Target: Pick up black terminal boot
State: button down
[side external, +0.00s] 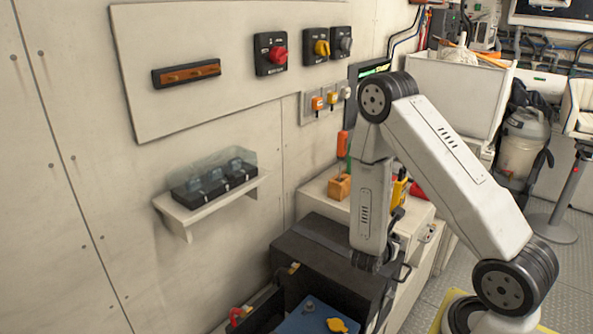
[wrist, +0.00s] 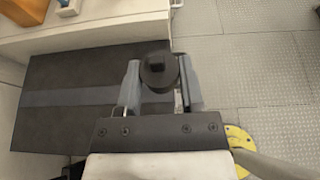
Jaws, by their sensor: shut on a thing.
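In the wrist view, my gripper (wrist: 160,82) is shut on the black terminal boot (wrist: 157,70), a small dark round cap held between the two grey fingertips. The strapped dark lid of the box lies below and to the left of it, with pale floor to the right. In the side view, my wrist hangs down beside the black box, and the boot cannot be made out there.
The open black box (side external: 322,250) holds a blue battery (side external: 300,322) with a yellow cap (side external: 337,325). A white locker behind carries a wooden block (side external: 340,186). A wall shelf (side external: 212,205) holds a clear-covered black fuse block.

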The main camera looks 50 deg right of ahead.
jog(key=shift+s+a+r, duration=0.45)
jog(key=shift+s+a, duration=0.05)
jog(key=shift+s, duration=0.3)
jog(key=shift+s+a+r, duration=0.4)
jog(key=shift+s+a, duration=0.1)
jog(key=shift+s, duration=0.3)
